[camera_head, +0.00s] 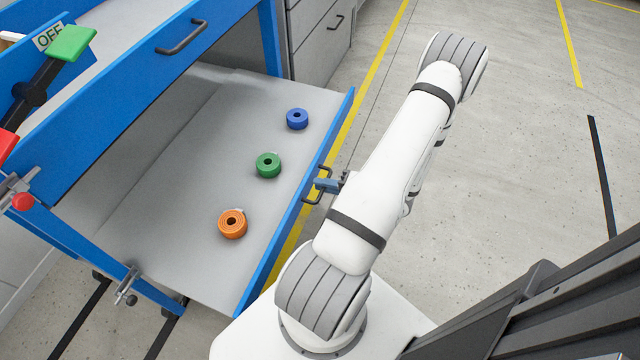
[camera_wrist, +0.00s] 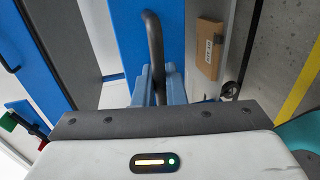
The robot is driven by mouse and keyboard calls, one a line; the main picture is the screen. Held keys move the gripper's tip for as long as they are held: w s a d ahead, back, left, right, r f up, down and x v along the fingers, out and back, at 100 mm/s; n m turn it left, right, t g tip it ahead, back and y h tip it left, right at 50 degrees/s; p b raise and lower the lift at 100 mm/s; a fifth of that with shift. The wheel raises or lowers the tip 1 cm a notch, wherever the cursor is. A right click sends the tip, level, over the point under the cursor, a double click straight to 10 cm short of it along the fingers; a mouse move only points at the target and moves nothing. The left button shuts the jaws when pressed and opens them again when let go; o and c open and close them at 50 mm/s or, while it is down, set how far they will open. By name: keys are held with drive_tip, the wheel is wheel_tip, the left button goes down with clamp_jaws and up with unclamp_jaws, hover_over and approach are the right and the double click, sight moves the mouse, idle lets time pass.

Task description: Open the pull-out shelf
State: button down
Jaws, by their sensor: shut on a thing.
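The pull-out shelf (camera_head: 175,215) is a grey tray with a blue front edge, and it stands well out from the blue station frame in the head view. Its dark bar handle (camera_head: 313,198) is on the outer side of the blue front. My gripper (camera_head: 328,185) is at this handle, and its blue fingers are shut on it. In the wrist view the handle (camera_wrist: 154,50) runs up between my gripper's two blue fingers (camera_wrist: 158,85). My arm hides part of the floor beyond the shelf front.
A blue ring (camera_head: 297,119), a green ring (camera_head: 268,165) and an orange ring (camera_head: 232,223) lie on the shelf. A blue drawer (camera_head: 150,75) is above it. A cardboard box (camera_wrist: 207,48) shows in the wrist view. Open floor (camera_head: 500,170) lies to the right.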

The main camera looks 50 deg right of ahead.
drive_tip(key=c, duration=1.6)
unclamp_jaws()
drive_tip(key=shift+o, duration=0.2)
drive_tip(key=p+v, duration=0.1)
drive_tip(key=v, duration=0.6)
drive_tip(key=shift+s+d+p, duration=0.15)
drive_tip(key=shift+s+p, duration=0.2)
